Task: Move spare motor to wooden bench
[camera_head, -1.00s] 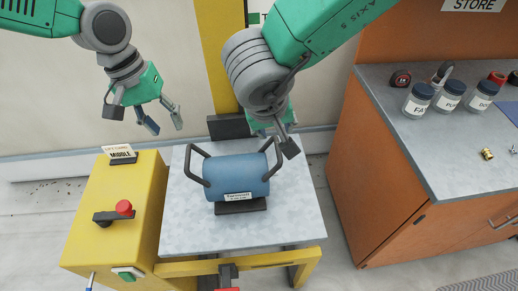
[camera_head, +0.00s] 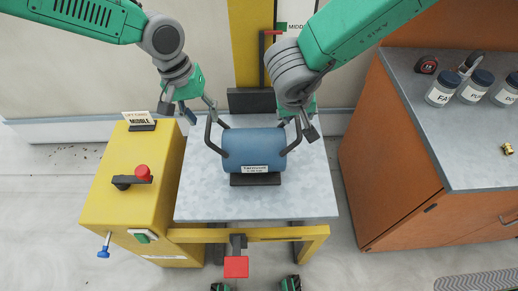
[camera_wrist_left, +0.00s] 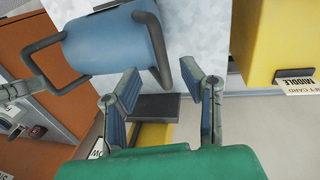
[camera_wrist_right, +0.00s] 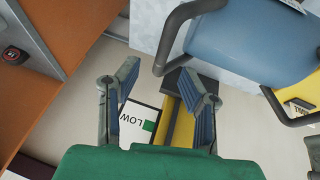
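The spare motor (camera_head: 254,150) is a blue cylinder with a dark handle at each end and a label on its front. It sits on a dark foot on the grey top (camera_head: 200,205) of a yellow lift. My left gripper (camera_head: 201,112) is open by the motor's left handle; in the left wrist view (camera_wrist_left: 165,92) that handle lies just beyond the fingertips. My right gripper (camera_head: 300,128) is by the right handle; the right wrist view (camera_wrist_right: 160,90) shows its fingers apart, with the handle beyond them. Neither gripper visibly holds anything. No wooden bench is identifiable by label.
A yellow control box (camera_head: 135,195) with a red knob (camera_head: 142,171) and a "MIDDLE" card (camera_head: 141,121) stands left of the lift top. An orange-brown cabinet (camera_head: 400,165) with a grey top holds labelled jars (camera_head: 442,89) at right. Floor shows between lift and cabinet.

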